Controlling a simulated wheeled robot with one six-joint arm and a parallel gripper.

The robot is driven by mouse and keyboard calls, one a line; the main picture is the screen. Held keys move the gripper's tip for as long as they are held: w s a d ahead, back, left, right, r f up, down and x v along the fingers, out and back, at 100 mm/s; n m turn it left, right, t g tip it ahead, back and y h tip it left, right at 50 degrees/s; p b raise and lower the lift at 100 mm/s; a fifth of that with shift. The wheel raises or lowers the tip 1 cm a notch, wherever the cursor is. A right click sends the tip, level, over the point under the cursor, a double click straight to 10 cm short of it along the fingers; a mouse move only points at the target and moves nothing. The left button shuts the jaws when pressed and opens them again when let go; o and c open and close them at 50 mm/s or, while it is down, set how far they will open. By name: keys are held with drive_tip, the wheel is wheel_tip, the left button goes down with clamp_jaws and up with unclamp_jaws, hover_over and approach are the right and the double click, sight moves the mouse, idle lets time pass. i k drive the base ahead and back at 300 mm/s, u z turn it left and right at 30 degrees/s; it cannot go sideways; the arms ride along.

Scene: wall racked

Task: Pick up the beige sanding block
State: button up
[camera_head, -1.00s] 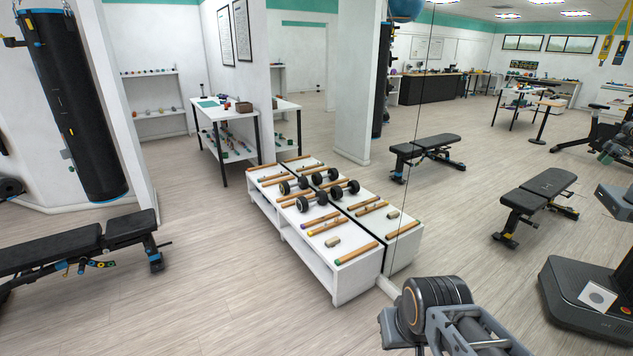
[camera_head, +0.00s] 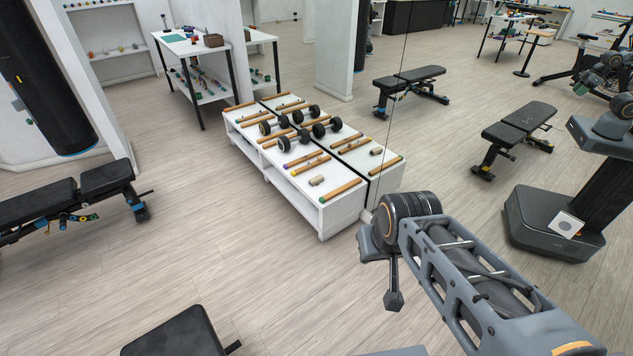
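The beige sanding block (camera_head: 316,180) is a small, pale block. It lies on the near end of the white low bench (camera_head: 330,217), between wooden rods. A similar pale block (camera_head: 376,151) shows on the matching bench half beyond the dark dividing line, which looks like a mirror image. My arm reaches in from the lower right, with its dark round joint to the right of the bench end. No gripper fingers can be made out, and nothing of mine touches the block.
Wooden rods, one (camera_head: 341,191) close beside the block, and black dumbbells (camera_head: 293,139) share the bench top. A black padded bench (camera_head: 70,195) stands at left. Another dark pad (camera_head: 175,335) is at the bottom. The floor left of the white bench is open.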

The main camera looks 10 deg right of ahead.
sight(318, 179)
drive_tip(key=u, duration=0.3)
drive_tip(key=i, duration=0.8)
drive_tip(key=u, duration=0.5)
drive_tip(key=i, duration=1.9)
drive_tip(key=z, duration=0.5)
drive_tip(key=i, duration=0.55)
drive_tip(key=z, duration=0.2)
